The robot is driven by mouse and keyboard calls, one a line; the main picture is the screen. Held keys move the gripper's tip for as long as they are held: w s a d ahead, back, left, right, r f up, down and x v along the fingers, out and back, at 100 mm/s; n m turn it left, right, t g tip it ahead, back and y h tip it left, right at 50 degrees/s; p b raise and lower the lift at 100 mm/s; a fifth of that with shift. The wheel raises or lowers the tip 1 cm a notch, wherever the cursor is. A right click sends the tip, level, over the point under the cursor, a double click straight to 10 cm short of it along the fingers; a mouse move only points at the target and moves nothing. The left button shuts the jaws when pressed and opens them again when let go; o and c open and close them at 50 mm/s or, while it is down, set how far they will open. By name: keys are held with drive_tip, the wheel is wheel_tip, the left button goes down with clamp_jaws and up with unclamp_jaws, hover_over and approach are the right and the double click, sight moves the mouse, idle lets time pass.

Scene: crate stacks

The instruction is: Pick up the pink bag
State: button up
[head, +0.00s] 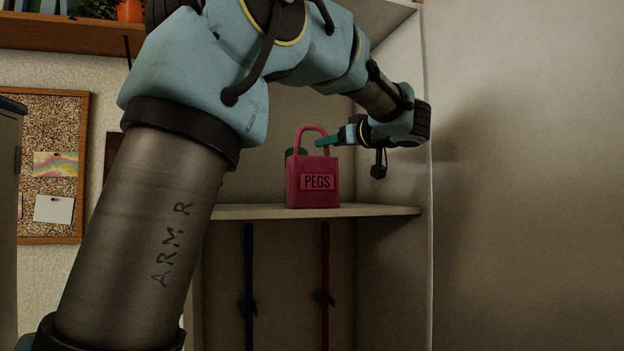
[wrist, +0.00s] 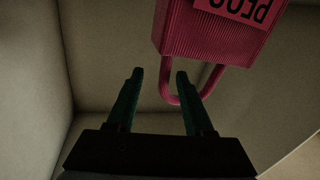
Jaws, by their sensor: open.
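The pink bag (head: 313,186), a boxy ribbed bag with a PEGS label and an arched top handle, stands upright on a pale shelf. My gripper (head: 322,142) is at its handle, reaching in from the right. In the wrist view the bag (wrist: 215,38) appears upside down at the upper right. There, my gripper (wrist: 160,73) is open. One side of the handle lies between the two dark green fingers, and the right finger overlaps the handle loop. I cannot tell whether a finger touches the handle.
The shelf (head: 385,211) has a cabinet wall close on its right. A blue pole (head: 249,285) and a red pole (head: 325,270) stand below the shelf. A corkboard (head: 60,120) hangs at left.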

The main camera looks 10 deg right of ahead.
drive_tip(key=p+x, duration=0.1)
drive_tip(key=x, duration=0.1)
drive_tip(key=p+x, duration=0.1)
drive_tip(key=x, duration=0.1)
drive_tip(key=shift+w+a+r, duration=0.1)
drive_tip(key=shift+w+a, duration=0.05)
drive_tip(key=shift+a, duration=0.25)
drive_tip(key=shift+w+a, duration=0.1)
drive_tip(key=shift+w, duration=0.2)
clamp_jaws()
idle(0.8)
